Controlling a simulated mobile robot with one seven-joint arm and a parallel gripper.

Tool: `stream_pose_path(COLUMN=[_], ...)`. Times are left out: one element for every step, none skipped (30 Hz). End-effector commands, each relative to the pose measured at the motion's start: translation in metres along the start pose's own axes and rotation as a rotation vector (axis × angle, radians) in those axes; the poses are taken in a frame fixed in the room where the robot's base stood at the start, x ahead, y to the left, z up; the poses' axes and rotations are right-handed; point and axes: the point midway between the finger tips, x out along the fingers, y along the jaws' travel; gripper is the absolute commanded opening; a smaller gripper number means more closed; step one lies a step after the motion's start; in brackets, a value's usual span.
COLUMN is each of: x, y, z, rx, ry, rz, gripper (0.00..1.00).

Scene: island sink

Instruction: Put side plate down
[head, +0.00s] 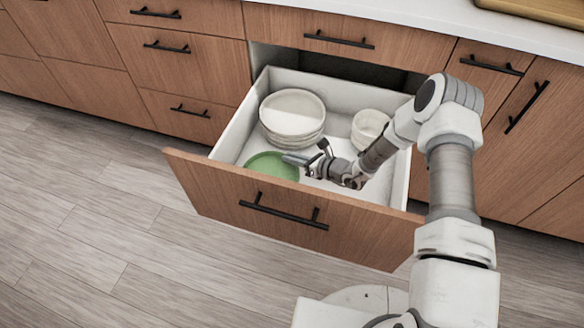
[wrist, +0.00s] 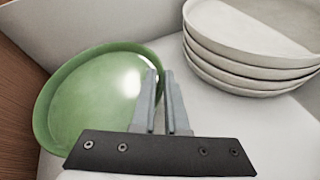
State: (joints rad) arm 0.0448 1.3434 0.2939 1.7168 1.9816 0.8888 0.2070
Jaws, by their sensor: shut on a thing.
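The side plate is a green round plate (head: 268,163) low in the open drawer, near its front left corner. In the wrist view the green plate (wrist: 95,100) fills the left side and looks slightly tilted. My gripper (head: 300,161) reaches into the drawer from the right. In the wrist view its fingers (wrist: 160,75) are close together at the plate's right rim, shut on it. Whether the plate's underside touches the drawer floor cannot be told.
A stack of white plates (head: 292,112) stands behind the green plate, and white bowls (head: 369,128) stand at the back right. The drawer's front panel (head: 290,210) and white side walls surround them. Bare drawer floor (wrist: 215,135) shows between the green plate and the stack.

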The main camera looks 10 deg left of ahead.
Motion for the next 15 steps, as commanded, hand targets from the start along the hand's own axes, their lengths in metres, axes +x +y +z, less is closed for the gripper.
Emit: stream_pose_path(x=[0.002, 0.003, 0.005, 0.006, 0.008, 0.011, 0.013, 0.014, 0.016, 0.016, 0.016, 0.016, 0.015, 0.015, 0.015], y=[0.000, -0.001, -0.002, -0.003, -0.004, -0.005, -0.006, -0.007, -0.009, -0.009, -0.009, -0.009, -0.009, -0.009, -0.009], z=[-0.002, -0.004, -0.009, -0.013, -0.017, -0.023, -0.028, -0.032, -0.035, -0.036, -0.036, -0.035, -0.035, -0.034, -0.034], rx=[0.001, 0.001, 0.001, 0.001, 0.001, 0.001, 0.001, 0.001, 0.000, -0.001, -0.001, -0.001, -0.001, -0.001, -0.001], ry=[-0.002, -0.001, -0.001, -0.001, -0.001, -0.001, 0.000, 0.000, -0.001, -0.001, -0.002, -0.002, -0.003, -0.003, -0.002], rz=[0.000, -0.001, -0.001, -0.001, -0.001, -0.001, -0.001, 0.000, -0.001, -0.001, -0.001, -0.002, -0.002, -0.002, -0.002], gripper=[0.00, 0.00, 0.00, 0.00, 0.00, 0.00, 0.00, 0.00, 0.00, 0.00, 0.00, 0.00, 0.00, 0.00, 0.00])
